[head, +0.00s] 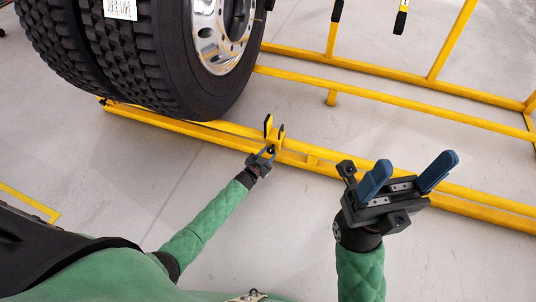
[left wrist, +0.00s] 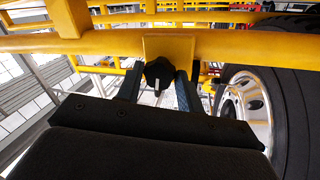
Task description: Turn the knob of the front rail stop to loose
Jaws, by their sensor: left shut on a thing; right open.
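The front rail stop (head: 269,128) is a yellow bracket on the yellow rail, right of the large black tire. Its black knob (left wrist: 159,74) shows in the left wrist view below a yellow plate (left wrist: 168,48), with a pale mark on its face pointing down. My left gripper (head: 264,153) is at the knob, with its fingers on either side of it, shut on the knob. In the head view the gripper mostly hides the knob. My right gripper (head: 408,177) is open and empty, raised in front of the rail at the right.
The big tire (head: 130,60) with a silver rim (head: 220,35) stands on the yellow rails (head: 400,115) at the upper left. A yellow frame post (head: 452,40) rises at the upper right. Grey floor (head: 120,175) in front of the rail is clear.

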